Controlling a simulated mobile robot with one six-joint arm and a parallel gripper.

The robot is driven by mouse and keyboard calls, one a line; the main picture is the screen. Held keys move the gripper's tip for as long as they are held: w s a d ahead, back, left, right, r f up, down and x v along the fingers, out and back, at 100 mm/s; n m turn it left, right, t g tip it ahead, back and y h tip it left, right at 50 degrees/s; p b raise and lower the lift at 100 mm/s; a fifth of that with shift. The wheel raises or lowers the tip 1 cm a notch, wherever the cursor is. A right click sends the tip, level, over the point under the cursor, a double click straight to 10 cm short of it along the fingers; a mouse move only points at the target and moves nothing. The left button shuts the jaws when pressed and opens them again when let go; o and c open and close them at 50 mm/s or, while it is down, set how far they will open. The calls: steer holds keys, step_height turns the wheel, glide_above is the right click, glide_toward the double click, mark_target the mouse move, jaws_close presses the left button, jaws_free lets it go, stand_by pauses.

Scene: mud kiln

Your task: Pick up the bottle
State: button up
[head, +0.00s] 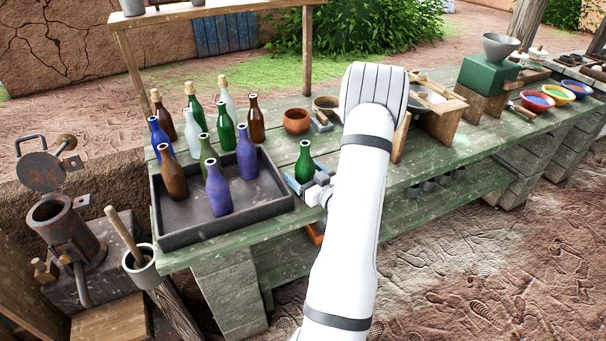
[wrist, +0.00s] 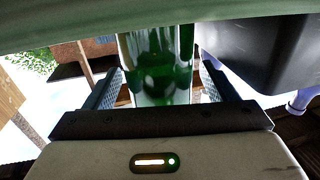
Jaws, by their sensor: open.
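A green glass bottle (head: 304,163) stands upright on the green wooden table, just right of the dark tray. My gripper (head: 302,182) is low at this bottle, near the table's front edge. In the wrist view the green bottle (wrist: 158,65) stands between the two fingers of my gripper (wrist: 160,80). The fingers are apart, one on each side, and light shows between them and the glass. The bottle's neck is out of the wrist view, and my arm hides part of the table behind it.
The dark tray (head: 270,205) at the left holds several brown, blue, purple and green bottles. A clay bowl (head: 296,121) stands behind the green bottle. Wooden stands (head: 440,124) and colored bowls (head: 537,101) are on the right. A metal pot (head: 60,222) stands left of the table.

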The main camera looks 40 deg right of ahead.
mark_target(308, 147)
steer(key=c, duration=1.2)
steer(key=shift+o, duration=0.2)
steer(key=shift+r, duration=0.15)
step_height(308, 147, up, 10)
steer(key=shift+f, duration=0.1)
